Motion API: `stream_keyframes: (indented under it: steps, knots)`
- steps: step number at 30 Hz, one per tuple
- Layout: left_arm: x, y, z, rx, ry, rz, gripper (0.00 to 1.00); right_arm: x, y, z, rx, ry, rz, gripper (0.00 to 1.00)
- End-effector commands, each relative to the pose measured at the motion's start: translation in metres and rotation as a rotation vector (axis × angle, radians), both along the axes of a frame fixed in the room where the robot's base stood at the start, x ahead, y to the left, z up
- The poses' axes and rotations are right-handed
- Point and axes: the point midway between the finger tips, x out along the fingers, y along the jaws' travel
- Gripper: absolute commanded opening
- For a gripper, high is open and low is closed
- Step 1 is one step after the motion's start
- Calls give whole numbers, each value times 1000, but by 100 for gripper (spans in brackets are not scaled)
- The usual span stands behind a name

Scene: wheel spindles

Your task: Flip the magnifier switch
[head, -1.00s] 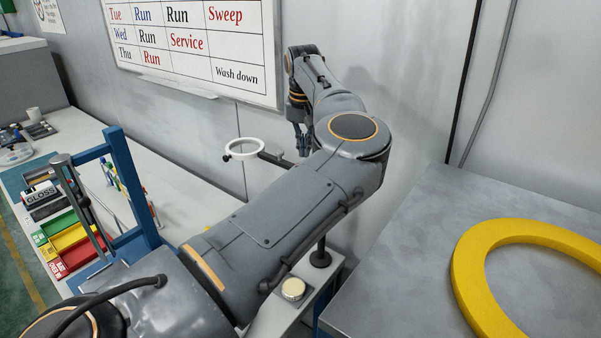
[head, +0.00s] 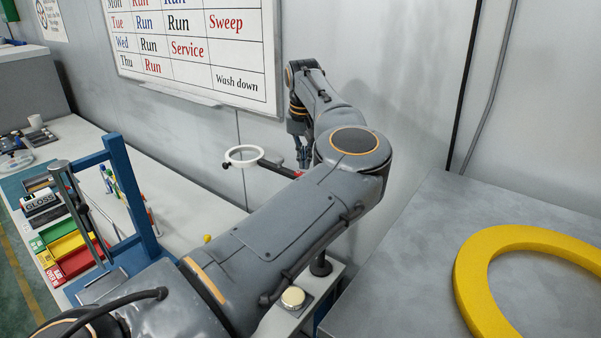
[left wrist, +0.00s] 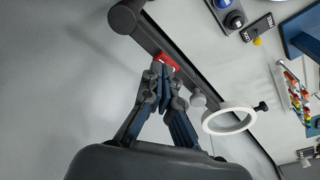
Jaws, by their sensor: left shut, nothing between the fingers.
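The magnifier has a white ring (head: 243,155) on a dark arm in the head view. The ring also shows in the left wrist view (left wrist: 229,120), beside the dark bar. A small red part (left wrist: 166,61), which looks like the switch, sits on that bar, and a sliver of red shows in the head view (head: 298,172). My left gripper (left wrist: 162,72) is shut and empty, its fingertips right at the red part; I cannot tell whether they touch. In the head view the left gripper (head: 302,160) is small and partly hidden behind my arm. My right gripper is not in view.
A whiteboard (head: 190,62) hangs on the wall behind. A blue frame (head: 135,195) and coloured bins (head: 65,245) stand on the left bench. A round cream button (head: 293,297) is near the bench end. A yellow ring (head: 470,270) lies on the grey surface at right.

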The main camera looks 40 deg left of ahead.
Motion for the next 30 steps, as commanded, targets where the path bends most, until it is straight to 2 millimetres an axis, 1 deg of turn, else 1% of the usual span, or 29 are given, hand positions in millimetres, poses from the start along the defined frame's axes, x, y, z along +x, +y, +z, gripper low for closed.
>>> stream_keyframes:
  steps: [2, 5, 17, 30]
  knots:
    - [0, 0, 0, 0, 0, 0, 0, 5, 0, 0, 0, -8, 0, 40]
    - [0, 0, 0, 0, 0, 0, 0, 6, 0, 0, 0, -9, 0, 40]
    - [0, 0, 0, 0, 0, 0, 0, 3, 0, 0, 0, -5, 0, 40]
    - [0, 0, -7, 0, 0, 0, 0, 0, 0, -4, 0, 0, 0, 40]
